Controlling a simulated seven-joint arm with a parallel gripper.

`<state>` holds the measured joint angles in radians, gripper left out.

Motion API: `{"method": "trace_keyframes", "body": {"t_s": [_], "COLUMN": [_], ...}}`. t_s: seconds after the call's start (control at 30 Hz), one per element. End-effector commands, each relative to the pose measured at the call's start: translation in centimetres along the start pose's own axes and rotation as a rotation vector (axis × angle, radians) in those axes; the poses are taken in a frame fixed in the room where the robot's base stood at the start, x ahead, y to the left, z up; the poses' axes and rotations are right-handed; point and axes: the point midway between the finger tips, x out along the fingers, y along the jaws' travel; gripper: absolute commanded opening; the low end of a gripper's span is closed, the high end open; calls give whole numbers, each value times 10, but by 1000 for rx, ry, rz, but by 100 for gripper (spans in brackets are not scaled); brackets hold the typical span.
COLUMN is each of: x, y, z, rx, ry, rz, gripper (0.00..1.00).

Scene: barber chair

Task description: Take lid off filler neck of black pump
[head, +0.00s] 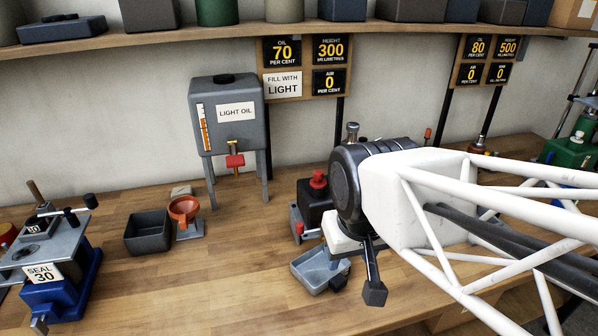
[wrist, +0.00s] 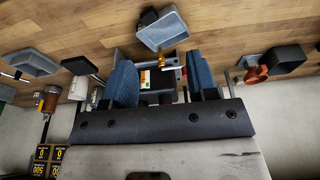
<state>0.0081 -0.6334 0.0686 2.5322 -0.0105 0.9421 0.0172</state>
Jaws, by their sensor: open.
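The black pump (head: 314,205) stands on the bench, partly hidden behind my arm in the head view. A red knobbed lid (head: 318,179) sits on its top. In the wrist view, a dark box-like body (wrist: 163,80) with a small coloured label, probably this pump, shows between my fingers; I cannot make out the lid there. My gripper (wrist: 160,66) is open and empty, its blue-padded fingers apart. In the head view, one dark finger (head: 374,291) hangs to the right of the pump, above the front of the bench; the other is not clear.
A grey tray (head: 318,270) lies in front of the pump. Left of it stand the light oil tank (head: 228,132) on legs, a red funnel (head: 185,208), a dark open bin (head: 147,231) and a blue sealing device (head: 60,285). Bare bench lies at the front centre.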

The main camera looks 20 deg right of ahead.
Motion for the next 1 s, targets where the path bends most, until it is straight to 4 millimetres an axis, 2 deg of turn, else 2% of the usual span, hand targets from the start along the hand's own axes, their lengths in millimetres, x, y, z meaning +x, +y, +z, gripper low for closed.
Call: {"method": "trace_keyframes", "body": {"t_s": [0.33, 0.53, 0.67, 1.0], "x": [0, -4, -8, -15], "y": [0, 1, 2, 9], "z": [-2, -16, -37, -113], "rx": [-8, -93, -210, -650], "ry": [-1, -15, -32, -95], "rz": [0, 0, -2, -31], "gripper": [52, 52, 52, 52]}}
